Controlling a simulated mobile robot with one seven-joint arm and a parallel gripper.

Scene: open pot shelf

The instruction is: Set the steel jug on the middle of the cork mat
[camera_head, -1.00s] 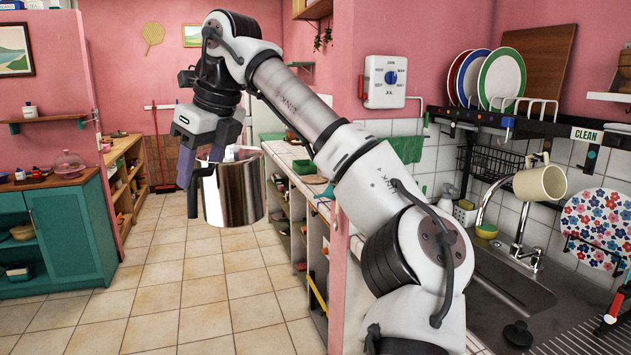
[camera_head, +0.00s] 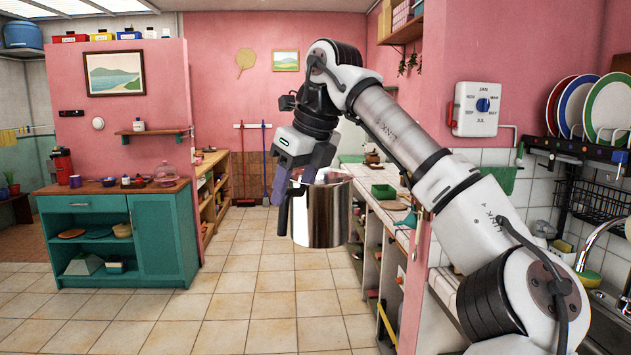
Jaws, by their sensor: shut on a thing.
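The steel jug (camera_head: 322,216) is a shiny upright pot with a dark handle on its left side. It hangs in the air over the tiled floor, in the middle of the view. My gripper (camera_head: 302,172) is shut on the jug from above, at its left rim or handle side; the exact contact is hard to see. I cannot make out the cork mat in this view.
A teal cabinet (camera_head: 110,205) with small items on its top stands at the left. An open shelf counter (camera_head: 385,215) runs behind the jug on the right. Plates (camera_head: 606,105) stand in a rack at far right. The tiled floor (camera_head: 240,310) is clear.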

